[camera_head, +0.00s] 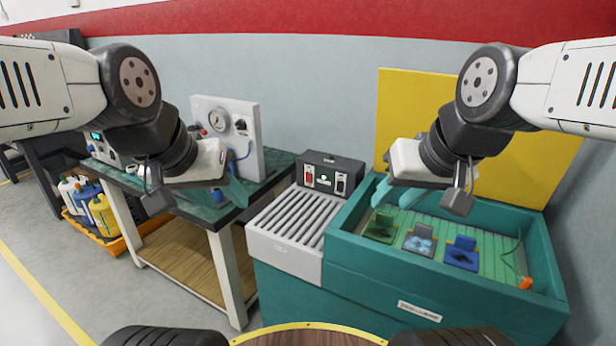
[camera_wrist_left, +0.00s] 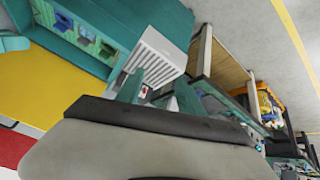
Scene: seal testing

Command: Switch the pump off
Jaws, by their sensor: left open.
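A dark control box (camera_head: 331,172) stands behind the ribbed grey rack, beside the teal tank. No readable label shows which belongs to the pump. My left gripper (camera_head: 228,193) is open and empty, above the bench's right part, left of the box. In the left wrist view, the red switch (camera_wrist_left: 145,91) shows between the fingers of my left gripper (camera_wrist_left: 158,92), some distance beyond them. My right gripper (camera_head: 396,197) is open and empty above the tank's left side.
The teal tank (camera_head: 380,280) holds several small coloured parts and an orange item (camera_head: 525,283). A gauge panel (camera_head: 228,135) with a blue hose stands on the bench at left. Bottles sit in an orange tray (camera_head: 105,245) on the floor. Space above the ribbed rack (camera_head: 290,232) is clear.

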